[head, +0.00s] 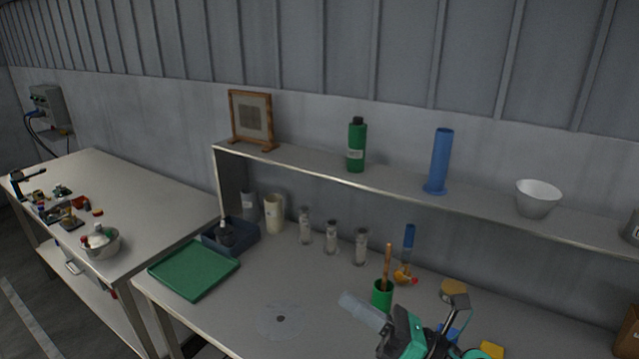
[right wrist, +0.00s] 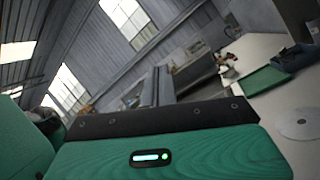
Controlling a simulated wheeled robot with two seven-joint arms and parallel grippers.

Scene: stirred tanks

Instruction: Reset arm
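My right gripper (head: 345,297) is low in the head view, right of centre, above the front of the bench. Its grey fingers point up and left from the teal and black wrist. In the right wrist view the fingers (right wrist: 161,72) stand side by side with no clear gap, and nothing shows held between them. My left gripper is not in view. The wrist hides part of the bench behind it.
The bench holds a green tray (head: 192,270), a clear disc (head: 268,324), several clear vials and a green cup (head: 382,296). A raised shelf (head: 300,172) carries a green bottle (head: 356,148), a blue cylinder (head: 439,162) and a white bowl (head: 538,200). A side table (head: 150,195) stands left.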

